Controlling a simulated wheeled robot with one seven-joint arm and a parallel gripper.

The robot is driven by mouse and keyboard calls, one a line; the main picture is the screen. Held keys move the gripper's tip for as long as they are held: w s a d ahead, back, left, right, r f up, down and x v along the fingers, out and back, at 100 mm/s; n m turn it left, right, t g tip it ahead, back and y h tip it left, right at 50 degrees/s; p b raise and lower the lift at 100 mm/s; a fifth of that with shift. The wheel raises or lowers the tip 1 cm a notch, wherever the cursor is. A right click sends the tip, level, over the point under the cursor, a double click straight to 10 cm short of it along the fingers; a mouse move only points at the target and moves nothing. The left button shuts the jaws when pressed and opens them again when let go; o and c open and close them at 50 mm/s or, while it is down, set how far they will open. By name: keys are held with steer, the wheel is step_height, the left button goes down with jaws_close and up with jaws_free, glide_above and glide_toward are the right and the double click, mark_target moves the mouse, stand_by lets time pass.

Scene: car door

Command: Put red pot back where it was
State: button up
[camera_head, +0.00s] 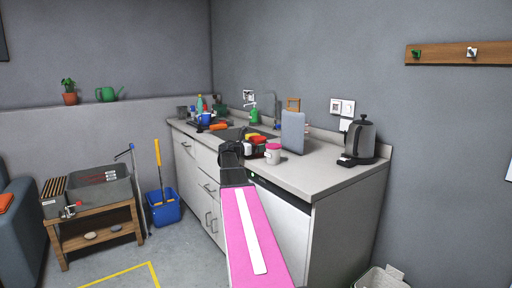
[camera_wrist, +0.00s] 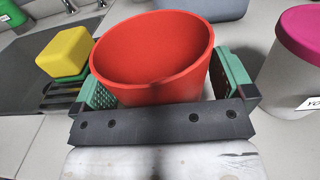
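A red pot (camera_wrist: 150,75), open at the top, fills the middle of the wrist view. Its rim slants, higher at the right. My gripper (camera_wrist: 168,88) has its green pads on either side of the pot's body, close against it, and looks shut on it. The pot's base is hidden behind the gripper's dark bar, so I cannot tell whether it touches the counter. In the head view my gripper (camera_head: 240,150) is over the counter (camera_head: 310,172), and the red pot (camera_head: 259,138) shows only as a small patch beyond it.
A white container with a pink lid (camera_wrist: 305,60) stands close right of my gripper; it also shows in the head view (camera_head: 273,154). A yellow sponge (camera_wrist: 65,52) sits on a dark rack at left. A grey board (camera_head: 292,132) and a kettle (camera_head: 360,139) stand farther right.

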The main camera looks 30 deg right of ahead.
steer(key=shift+r, duration=0.15)
steer(key=s+a, duration=0.1)
steer(key=a, duration=1.1)
steer(key=s+a+f+m+y, duration=0.3)
steer(key=a+f, duration=0.2)
steer(key=f, duration=0.4)
steer(key=s+a+f+m+y, duration=0.3)
steer(key=s+a+f, duration=0.15)
steer(key=f, duration=0.35)
steer(key=s+a+f+m+y, duration=0.3)
steer(key=a+f+y, duration=0.15)
steer(key=f, duration=0.45)
steer(key=s+a+f+m+g+y, duration=0.1)
steer(key=s+a+f+m+y, duration=0.2)
steer(key=a, duration=0.6)
steer(key=s+a+f+m+y, duration=0.4)
steer(key=s+a+f+m, duration=0.3)
steer(key=s+a+f, duration=0.2)
steer(key=shift+s+a+f+g, duration=0.2)
steer(key=shift+s+g, duration=0.2)
steer(key=shift+s, duration=0.05)
steer(key=shift+d+y, duration=0.1)
steer(key=shift+y, duration=0.15)
